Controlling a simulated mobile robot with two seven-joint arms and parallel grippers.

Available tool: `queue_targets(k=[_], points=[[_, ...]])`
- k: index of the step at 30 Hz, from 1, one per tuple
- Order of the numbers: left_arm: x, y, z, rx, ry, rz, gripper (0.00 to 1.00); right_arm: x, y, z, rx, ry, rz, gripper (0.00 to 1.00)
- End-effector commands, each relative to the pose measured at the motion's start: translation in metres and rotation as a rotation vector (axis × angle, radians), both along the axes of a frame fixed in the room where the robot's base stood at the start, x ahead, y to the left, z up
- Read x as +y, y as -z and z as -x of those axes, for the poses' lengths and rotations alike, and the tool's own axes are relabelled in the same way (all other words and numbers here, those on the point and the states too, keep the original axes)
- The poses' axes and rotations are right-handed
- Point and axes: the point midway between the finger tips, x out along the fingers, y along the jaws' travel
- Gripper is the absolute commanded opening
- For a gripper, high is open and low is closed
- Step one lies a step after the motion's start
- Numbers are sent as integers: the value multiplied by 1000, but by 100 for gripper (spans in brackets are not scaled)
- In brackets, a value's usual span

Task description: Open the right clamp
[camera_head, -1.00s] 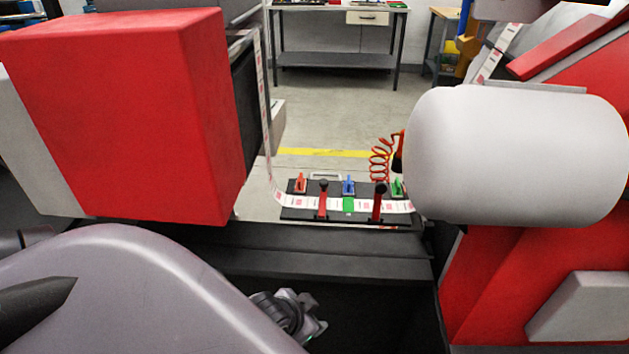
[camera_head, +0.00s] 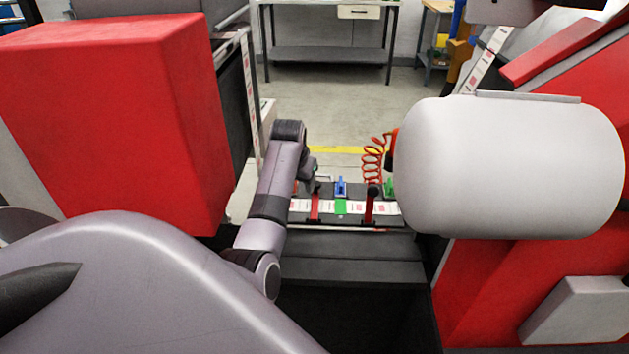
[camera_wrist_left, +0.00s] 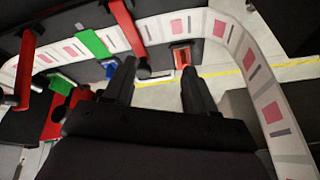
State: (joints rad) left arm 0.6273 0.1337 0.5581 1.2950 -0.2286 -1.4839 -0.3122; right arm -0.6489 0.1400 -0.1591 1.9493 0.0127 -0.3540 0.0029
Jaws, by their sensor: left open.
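The right clamp (camera_head: 370,208) is a red lever with a black knob, standing across the label strip (camera_head: 354,207) on the black splice table; it also shows at the left of the left wrist view (camera_wrist_left: 27,66). The left clamp (camera_head: 315,209) is a like red lever, larger in the wrist view (camera_wrist_left: 126,32). My left gripper (camera_head: 313,175) is above the table's left end, partly hidden by its wrist. In the wrist view its fingers (camera_wrist_left: 158,68) are apart and empty, close to the left clamp's knob and the orange-red handle (camera_wrist_left: 182,57). The right gripper is out of view.
A big red housing (camera_head: 120,120) stands left and a white roll (camera_head: 510,165) right, leaving a gap between. A blue handle (camera_head: 341,187), a green handle (camera_head: 389,187) and a red coiled hose (camera_head: 372,160) are at the table's back. A dark ledge (camera_head: 350,260) lies in front.

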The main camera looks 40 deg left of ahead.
Motion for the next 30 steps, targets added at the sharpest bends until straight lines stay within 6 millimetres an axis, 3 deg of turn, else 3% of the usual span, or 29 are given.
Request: queue_targets(k=[6,12,30], points=[[0,-19,-31,-30,5,87,56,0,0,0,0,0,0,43],[-1,-22,-40,-38,10,113,56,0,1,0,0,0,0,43],[6,33,-61,-37,9,113,56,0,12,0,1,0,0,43]])
